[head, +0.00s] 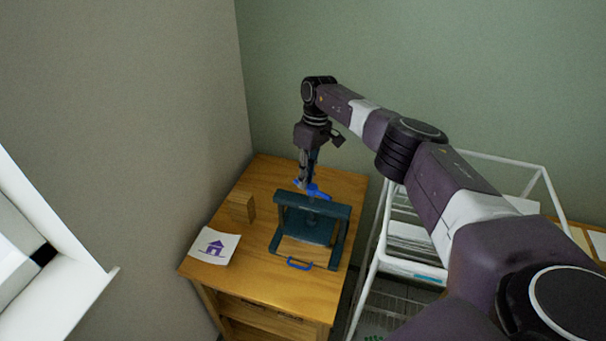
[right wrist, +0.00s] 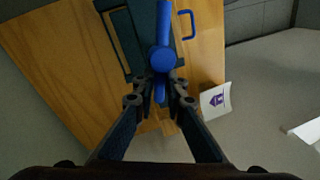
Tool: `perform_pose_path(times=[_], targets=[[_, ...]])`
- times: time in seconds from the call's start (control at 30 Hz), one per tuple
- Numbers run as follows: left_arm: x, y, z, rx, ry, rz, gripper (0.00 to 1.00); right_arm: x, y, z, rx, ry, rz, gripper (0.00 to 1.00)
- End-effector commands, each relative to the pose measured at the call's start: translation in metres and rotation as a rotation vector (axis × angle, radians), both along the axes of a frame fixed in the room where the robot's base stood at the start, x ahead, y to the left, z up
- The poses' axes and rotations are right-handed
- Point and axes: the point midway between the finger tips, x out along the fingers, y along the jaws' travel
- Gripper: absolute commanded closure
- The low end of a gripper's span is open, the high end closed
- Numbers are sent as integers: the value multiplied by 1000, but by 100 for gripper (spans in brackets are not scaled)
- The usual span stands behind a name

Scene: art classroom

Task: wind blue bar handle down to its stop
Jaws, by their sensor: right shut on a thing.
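The blue bar handle (head: 314,189) sits on top of a dark teal press frame (head: 345,211) on a wooden cabinet (head: 262,262). My right gripper (head: 307,180) reaches down onto the handle from above. In the right wrist view the blue bar (right wrist: 163,22) with its round hub runs lengthwise, and its near end lies between the fingertips of my right gripper (right wrist: 160,92), which is shut on it. The screw under the handle is mostly hidden. The gap beneath the press plate is hard to judge. My left gripper is not in view.
A wooden block (head: 241,206) and a paper with a purple house print (head: 214,246) lie left of the press. A white wire rack (head: 372,262) stands close on the right. Walls close off the back and left.

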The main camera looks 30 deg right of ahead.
Motion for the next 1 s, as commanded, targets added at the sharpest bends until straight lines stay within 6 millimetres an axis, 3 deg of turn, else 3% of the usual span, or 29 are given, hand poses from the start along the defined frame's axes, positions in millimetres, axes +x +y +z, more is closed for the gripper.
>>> perform_pose_path(times=[0.03,0.4,0.93,0.97,1.0], targets=[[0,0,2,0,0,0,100,-10,-9,-8,-14,30,-33,100],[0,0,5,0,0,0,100,-10,-10,-10,-13,28,-174,100],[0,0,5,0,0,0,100,-9,-8,-10,-11,28,-192,100],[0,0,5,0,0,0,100,-9,-8,-10,-11,28,-192,85],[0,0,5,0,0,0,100,-9,-8,-10,-11,28,-191,81]])
